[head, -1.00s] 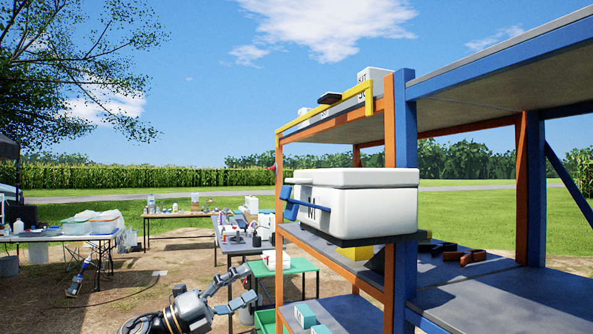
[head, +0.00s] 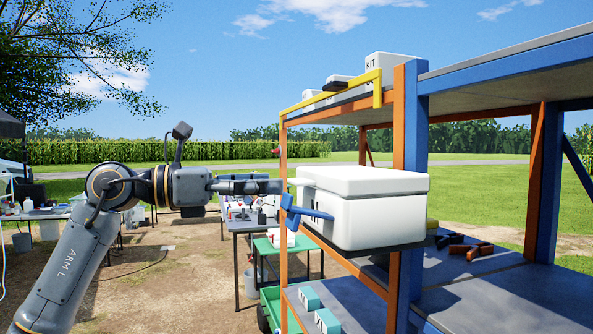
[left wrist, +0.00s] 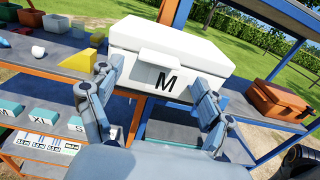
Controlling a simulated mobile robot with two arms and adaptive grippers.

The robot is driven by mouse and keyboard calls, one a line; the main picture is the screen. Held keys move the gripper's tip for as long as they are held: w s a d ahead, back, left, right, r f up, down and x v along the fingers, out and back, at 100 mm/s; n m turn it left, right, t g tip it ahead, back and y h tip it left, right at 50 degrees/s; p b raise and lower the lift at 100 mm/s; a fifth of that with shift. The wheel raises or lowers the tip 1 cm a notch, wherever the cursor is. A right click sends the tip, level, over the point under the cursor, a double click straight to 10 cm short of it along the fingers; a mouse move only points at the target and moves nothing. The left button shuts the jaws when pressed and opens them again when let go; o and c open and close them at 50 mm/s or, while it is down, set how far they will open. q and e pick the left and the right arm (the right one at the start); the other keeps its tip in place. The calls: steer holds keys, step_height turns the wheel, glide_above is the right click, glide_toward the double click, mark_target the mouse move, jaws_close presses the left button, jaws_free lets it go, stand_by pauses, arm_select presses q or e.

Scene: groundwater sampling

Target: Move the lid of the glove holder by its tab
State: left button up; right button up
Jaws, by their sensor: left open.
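The glove holder (head: 375,222) is a white box on the middle shelf, marked "M" on its front in the left wrist view (left wrist: 190,88). Its white lid (head: 368,180) sits on top, looking closed; it also shows in the left wrist view (left wrist: 175,40). The tab (left wrist: 159,62) sticks out from the lid's front edge. My left gripper (head: 277,187) reaches in from the left, level with the lid. In the left wrist view, its open fingers (left wrist: 158,78) stand either side of the tab, with nothing between them; contact cannot be told. My right gripper is out of view.
Orange and blue shelf posts (head: 408,150) stand close by. Teal boxes (head: 327,320) are on the lower shelf. A yellow wedge (left wrist: 80,60) and a brown case (left wrist: 278,103) flank the holder.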

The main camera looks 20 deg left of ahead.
mark_target(291, 182)
arm_select(q)
steer(key=p+x, duration=0.1)
steer(key=x, duration=0.4)
steer(key=shift+w+d+p, duration=0.2)
steer(key=shift+d+p, duration=0.05)
steer(key=shift+p, duration=0.1)
